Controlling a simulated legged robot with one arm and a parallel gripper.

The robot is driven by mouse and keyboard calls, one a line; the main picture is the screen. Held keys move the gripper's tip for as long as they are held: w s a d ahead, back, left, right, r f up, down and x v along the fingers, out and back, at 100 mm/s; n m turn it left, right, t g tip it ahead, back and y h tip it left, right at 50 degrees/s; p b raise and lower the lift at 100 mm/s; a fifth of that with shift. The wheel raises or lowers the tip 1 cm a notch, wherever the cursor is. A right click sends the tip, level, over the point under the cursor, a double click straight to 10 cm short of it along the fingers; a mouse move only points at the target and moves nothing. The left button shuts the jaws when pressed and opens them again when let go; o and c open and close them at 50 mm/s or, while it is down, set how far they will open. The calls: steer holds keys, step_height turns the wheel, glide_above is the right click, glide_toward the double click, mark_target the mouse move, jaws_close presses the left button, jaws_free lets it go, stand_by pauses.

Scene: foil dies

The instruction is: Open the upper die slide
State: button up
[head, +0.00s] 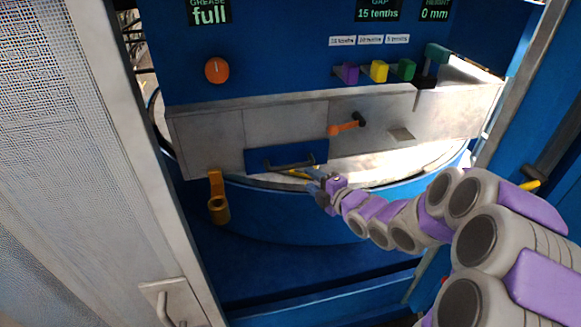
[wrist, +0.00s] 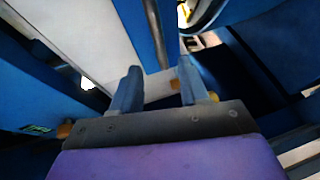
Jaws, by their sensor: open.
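A blue panel (head: 262,157) with a dark bar handle (head: 290,163) is set low in the grey metal front, left of centre in the head view; it looks like the upper die slide, though no label shows on it. My gripper (head: 316,188) is just below and right of the handle's right end. In the wrist view my gripper (wrist: 160,82) has its two blue-grey fingers apart with nothing clearly between them. A dark bar (wrist: 155,35) lies beyond the fingertips; I cannot tell whether it is the handle. Contact with the handle is not visible.
An orange-handled lever (head: 345,128) sticks out right of the panel. A yellow-brown bracket (head: 217,195) hangs at the left. An orange knob (head: 217,70) and coloured blocks (head: 378,71) sit above. A mesh door (head: 75,130) stands at the left.

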mark_target(290, 167)
steer(key=x, duration=1.1)
steer(key=shift+a, duration=0.1)
steer(key=shift+f, duration=0.1)
jaws_close()
steer(key=shift+s, duration=0.1)
